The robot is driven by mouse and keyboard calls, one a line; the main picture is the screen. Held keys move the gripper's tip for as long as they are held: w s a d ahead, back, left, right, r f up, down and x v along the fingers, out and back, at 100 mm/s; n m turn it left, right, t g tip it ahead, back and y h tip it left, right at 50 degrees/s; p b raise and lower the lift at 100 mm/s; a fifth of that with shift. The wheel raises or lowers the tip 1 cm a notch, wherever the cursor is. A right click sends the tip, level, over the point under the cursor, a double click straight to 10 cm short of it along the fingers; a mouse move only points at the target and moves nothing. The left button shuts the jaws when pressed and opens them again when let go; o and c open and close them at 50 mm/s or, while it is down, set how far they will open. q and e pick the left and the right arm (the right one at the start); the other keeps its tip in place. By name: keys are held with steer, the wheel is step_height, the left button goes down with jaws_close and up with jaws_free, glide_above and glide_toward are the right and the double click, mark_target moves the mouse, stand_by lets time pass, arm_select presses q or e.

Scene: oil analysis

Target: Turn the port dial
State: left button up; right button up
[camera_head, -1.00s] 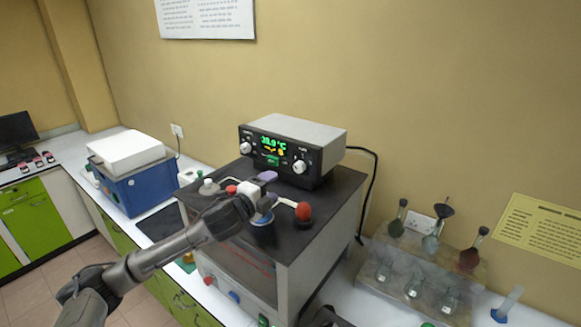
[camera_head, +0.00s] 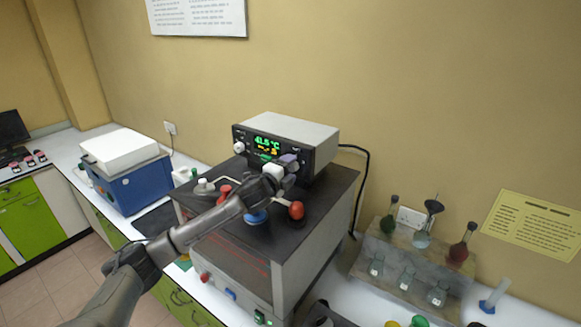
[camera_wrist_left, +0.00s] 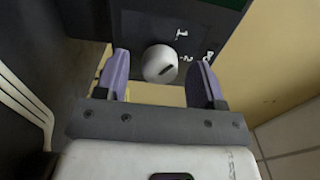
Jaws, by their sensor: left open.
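The control box (camera_head: 300,134) stands on top of the larger apparatus, with a lit green display and front knobs. My left gripper (camera_head: 289,165) is at the right part of its front panel and hides the right-hand knob in the head view. In the left wrist view, a round white dial (camera_wrist_left: 160,64) with a dark slot mark sits between my open purple fingers (camera_wrist_left: 163,72). Number marks, including 1 and 2, are printed beside it. The fingers appear apart from the dial. My right gripper is not in view.
The left-hand knob (camera_head: 239,147) is on the same panel. Red (camera_head: 296,210) and blue (camera_head: 256,217) knobs stand on the apparatus top (camera_head: 322,212) below my wrist. A flask rack (camera_head: 425,262) is at the right and a blue box (camera_head: 130,180) at the left.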

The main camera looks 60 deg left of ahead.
arm_select(q)
steer(key=shift+w+a, duration=0.1)
steer(key=shift+w, duration=0.3)
steer(key=shift+c, duration=0.4)
steer(key=c, duration=0.8)
steer(key=shift+c, duration=0.2)
